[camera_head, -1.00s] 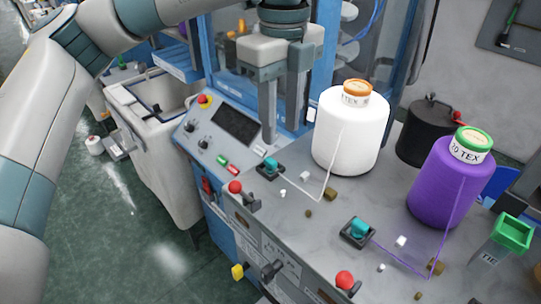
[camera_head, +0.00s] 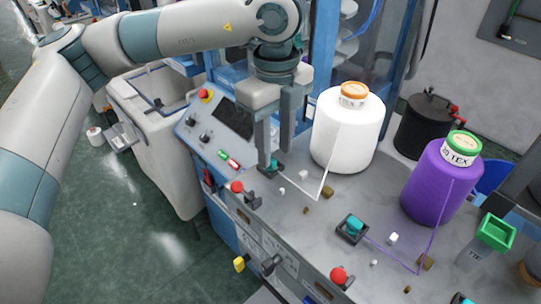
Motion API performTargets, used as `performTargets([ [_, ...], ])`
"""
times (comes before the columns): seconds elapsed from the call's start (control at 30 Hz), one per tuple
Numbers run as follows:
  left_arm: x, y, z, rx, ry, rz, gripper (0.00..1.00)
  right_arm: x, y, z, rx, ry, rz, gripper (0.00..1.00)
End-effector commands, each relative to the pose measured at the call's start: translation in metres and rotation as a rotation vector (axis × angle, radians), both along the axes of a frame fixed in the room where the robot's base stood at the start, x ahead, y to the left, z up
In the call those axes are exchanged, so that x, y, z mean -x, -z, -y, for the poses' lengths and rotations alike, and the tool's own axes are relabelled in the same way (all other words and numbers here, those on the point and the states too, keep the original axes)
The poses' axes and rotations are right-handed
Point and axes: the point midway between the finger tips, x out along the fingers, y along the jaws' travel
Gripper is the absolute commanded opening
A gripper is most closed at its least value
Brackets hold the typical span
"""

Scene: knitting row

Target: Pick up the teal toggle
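Two teal toggles sit in dark square bases on the grey worktop. One teal toggle (camera_head: 274,164) is at the foot of the white yarn cone, partly hidden by my gripper. The other teal toggle (camera_head: 354,225) is nearer, left of the purple cone, and stands clear. A third teal piece (camera_head: 459,299) is cut off at the bottom edge. My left gripper (camera_head: 275,148) points down with its two fingers spread apart, over the toggle by the white cone. I cannot tell whether a finger touches it. My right gripper is not in view.
A white yarn cone (camera_head: 347,135) stands close right of my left gripper, and a purple cone (camera_head: 434,187) farther right. Red knobs (camera_head: 237,187) line the front edge. Small white and brown cubes lie about. A control panel (camera_head: 233,122) is left of the gripper.

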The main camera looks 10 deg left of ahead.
Motion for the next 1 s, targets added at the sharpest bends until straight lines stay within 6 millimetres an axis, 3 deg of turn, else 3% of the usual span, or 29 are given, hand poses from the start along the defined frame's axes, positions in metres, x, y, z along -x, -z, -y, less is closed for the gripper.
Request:
performTargets([
  [0.1, 0.001, 0.010, -0.001, -0.001, 0.000, -0.003, 0.34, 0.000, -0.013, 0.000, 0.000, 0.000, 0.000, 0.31],
  [0.3, 0.001, 0.024, -0.001, 0.001, 0.001, 0.001, 0.34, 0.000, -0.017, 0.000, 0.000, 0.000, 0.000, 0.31],
  [0.73, 0.001, 0.025, -0.001, 0.001, 0.001, 0.001, 0.34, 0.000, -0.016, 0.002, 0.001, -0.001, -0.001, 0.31],
  [0.9, 0.001, 0.025, -0.001, 0.001, 0.001, 0.001, 0.00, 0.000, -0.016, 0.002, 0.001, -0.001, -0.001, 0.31],
  [1.0, 0.001, 0.025, -0.001, 0.001, 0.001, 0.001, 0.00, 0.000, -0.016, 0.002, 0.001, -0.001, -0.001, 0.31],
])
